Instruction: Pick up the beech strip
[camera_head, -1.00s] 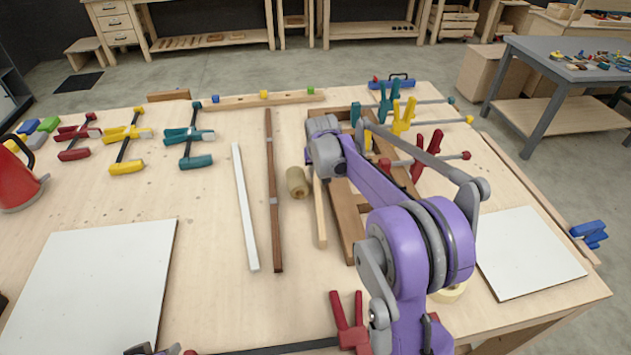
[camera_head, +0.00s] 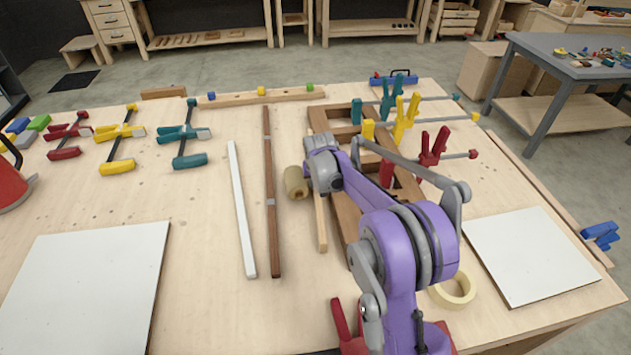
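The beech strip (camera_head: 320,222) is a pale, narrow wooden bar on the bench, just left of a brown wooden frame (camera_head: 346,216). Its near part shows in the head view; further up it passes behind my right arm's grey end. My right gripper (camera_head: 322,172) is over the strip's middle, seen from behind. Its fingertips are hidden, so I cannot tell whether they are open or touch the strip. My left gripper is not in view.
A brown strip (camera_head: 270,220) and a white strip (camera_head: 242,218) lie to the left. A wooden cylinder (camera_head: 296,183) sits close beside my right gripper. Clamps (camera_head: 404,118) stand on the frame. A tape roll (camera_head: 453,291) and white panel (camera_head: 530,255) lie right.

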